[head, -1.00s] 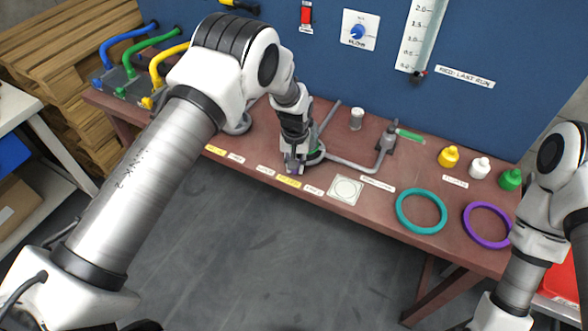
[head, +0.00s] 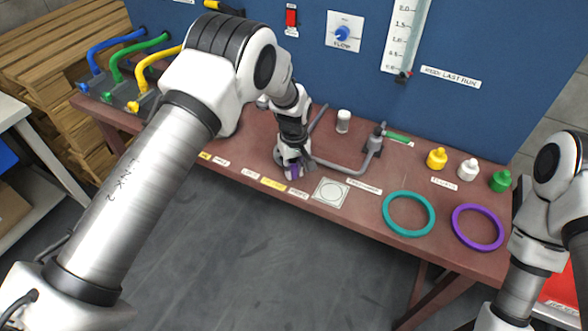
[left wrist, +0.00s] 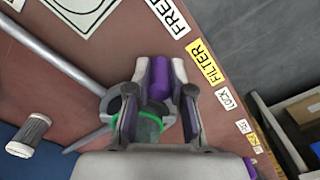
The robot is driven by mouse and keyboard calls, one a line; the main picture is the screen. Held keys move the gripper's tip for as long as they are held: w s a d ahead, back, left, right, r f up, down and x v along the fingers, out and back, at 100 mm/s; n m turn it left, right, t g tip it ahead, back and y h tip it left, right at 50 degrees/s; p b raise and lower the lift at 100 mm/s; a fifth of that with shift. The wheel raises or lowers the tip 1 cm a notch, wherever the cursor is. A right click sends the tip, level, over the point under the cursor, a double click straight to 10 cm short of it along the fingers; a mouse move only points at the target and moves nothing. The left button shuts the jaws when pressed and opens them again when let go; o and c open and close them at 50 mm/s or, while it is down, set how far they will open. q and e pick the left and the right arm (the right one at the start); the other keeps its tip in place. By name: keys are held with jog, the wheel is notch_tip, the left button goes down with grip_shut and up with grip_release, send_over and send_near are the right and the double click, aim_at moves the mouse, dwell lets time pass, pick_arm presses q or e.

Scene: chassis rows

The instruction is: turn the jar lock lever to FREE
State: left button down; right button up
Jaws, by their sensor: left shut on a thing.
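The purple lever (left wrist: 158,80) sits between the two fingers of my left gripper (left wrist: 160,72), which is shut on it. In the head view my left gripper (head: 291,172) is low at the bench's front edge, with a bit of purple showing. The green jar (left wrist: 150,128) is behind the fingers and partly hidden by them. The FREE label (left wrist: 168,16), the yellow FILTER label (left wrist: 206,62) and the LOCK label (left wrist: 228,98) line the edge. The lever points roughly toward FREE; its exact angle is partly hidden. My right gripper is out of view.
A grey pipe (head: 345,163) runs right from the jar area. A square pad with a circle (head: 330,192), a teal ring (head: 409,214) and a purple ring (head: 478,227) lie to the right. A small grey-white cylinder (head: 343,121) stands behind.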

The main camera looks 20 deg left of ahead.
aim_at(295, 165)
pick_arm(q)
jog(key=shift+w+r, duration=0.15)
jog(key=shift+r, duration=0.05)
jog(key=c, duration=1)
grip_release()
jog(key=shift+d, duration=0.1)
notch_tip(295, 165, up, 12)
